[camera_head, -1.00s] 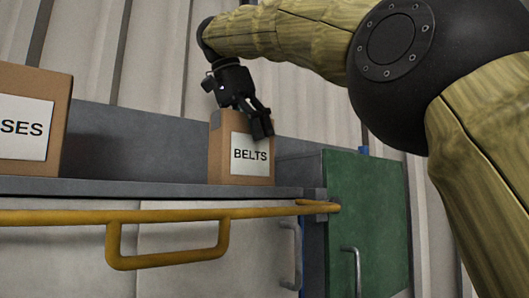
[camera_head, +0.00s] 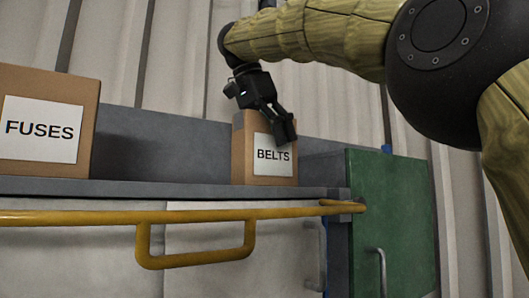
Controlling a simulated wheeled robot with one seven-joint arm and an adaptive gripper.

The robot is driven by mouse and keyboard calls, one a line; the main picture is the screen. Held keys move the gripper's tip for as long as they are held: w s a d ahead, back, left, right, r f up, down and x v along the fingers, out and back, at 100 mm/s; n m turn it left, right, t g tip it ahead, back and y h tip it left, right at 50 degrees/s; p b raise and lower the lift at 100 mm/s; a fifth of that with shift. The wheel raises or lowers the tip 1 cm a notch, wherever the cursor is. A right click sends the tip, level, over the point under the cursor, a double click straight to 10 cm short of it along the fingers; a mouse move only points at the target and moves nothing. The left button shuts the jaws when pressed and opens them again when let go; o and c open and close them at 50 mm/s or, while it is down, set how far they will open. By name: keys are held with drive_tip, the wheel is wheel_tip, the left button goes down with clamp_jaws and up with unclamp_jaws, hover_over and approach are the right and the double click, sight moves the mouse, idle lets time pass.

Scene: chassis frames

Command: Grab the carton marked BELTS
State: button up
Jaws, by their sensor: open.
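The carton marked BELTS (camera_head: 243,160) is a small brown box with a white label, standing upright on the grey shelf top (camera_head: 170,188). My gripper (camera_head: 284,132) is open and reaches down from above, in front of the carton's upper right part in the picture. Its fingers cover the carton's top right corner and a little of the label's edge. I cannot tell whether the fingers touch the carton or straddle it.
A larger carton marked FUSES (camera_head: 45,160) stands on the same top at the left. A yellow rail (camera_head: 100,215) runs along the front edge. A green cabinet (camera_head: 395,210) stands at the right. The top between the cartons is clear.

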drive_tip(key=shift+c, duration=0.4)
drive_tip(key=shift+f, duration=0.1)
drive_tip(key=c, duration=1.1)
drive_tip(key=shift+c, duration=0.2)
